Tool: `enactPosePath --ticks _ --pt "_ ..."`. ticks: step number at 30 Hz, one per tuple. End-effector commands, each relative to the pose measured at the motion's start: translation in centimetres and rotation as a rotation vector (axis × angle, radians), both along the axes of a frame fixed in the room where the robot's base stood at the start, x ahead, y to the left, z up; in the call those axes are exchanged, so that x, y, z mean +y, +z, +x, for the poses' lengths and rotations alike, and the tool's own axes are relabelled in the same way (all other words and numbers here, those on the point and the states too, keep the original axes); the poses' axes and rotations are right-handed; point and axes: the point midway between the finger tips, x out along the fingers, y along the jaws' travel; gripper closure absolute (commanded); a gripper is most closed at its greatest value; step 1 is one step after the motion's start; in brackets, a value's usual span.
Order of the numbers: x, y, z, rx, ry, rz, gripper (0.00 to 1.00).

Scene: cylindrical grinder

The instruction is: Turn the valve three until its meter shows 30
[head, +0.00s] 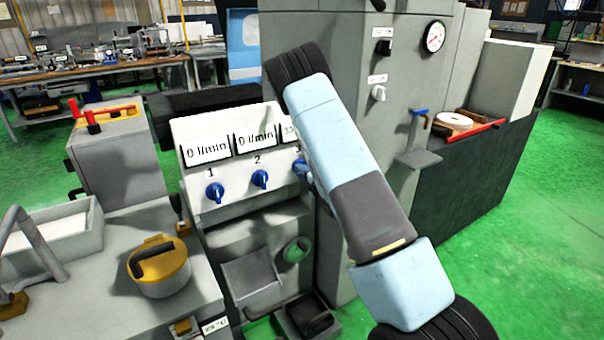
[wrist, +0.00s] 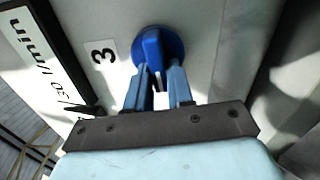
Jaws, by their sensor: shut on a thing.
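Valve three (wrist: 152,45) is a blue round knob with a raised handle, below the label "3" on the light panel. In the wrist view the two blue fingers of my gripper (wrist: 160,78) are on either side of its handle, shut on it. In the head view my arm hides most of this valve and the gripper. Meter three (head: 289,131) is partly covered by my arm in the head view. In the wrist view its display (wrist: 38,62) is turned sideways and cropped; it seems to read about 30 l/min, but the digits are not fully clear.
Valve one (head: 214,193) and valve two (head: 260,179) sit left on the same panel; both their meters read 0 l/min. A grey cabinet (head: 372,140) with switches and a round gauge (head: 434,37) stands right. A yellow-lidded pot (head: 165,276) is at lower left.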

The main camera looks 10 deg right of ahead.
Motion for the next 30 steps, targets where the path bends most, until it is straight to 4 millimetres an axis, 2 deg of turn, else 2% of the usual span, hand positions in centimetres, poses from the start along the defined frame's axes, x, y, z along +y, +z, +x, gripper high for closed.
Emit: enactPosePath --ticks 1,14,15,21,30 --pt "0.44 -0.56 -0.26 0.011 0.008 -0.006 1.0" --pt "0.46 -0.65 -0.28 0.01 0.008 -0.013 1.0" --pt "0.45 -0.66 -0.29 0.01 0.008 -0.013 0.76" --pt "0.29 -0.44 -0.19 0.006 0.005 -0.013 0.57" --pt "0.05 -0.26 -0.34 0.001 0.002 -0.013 0.57"
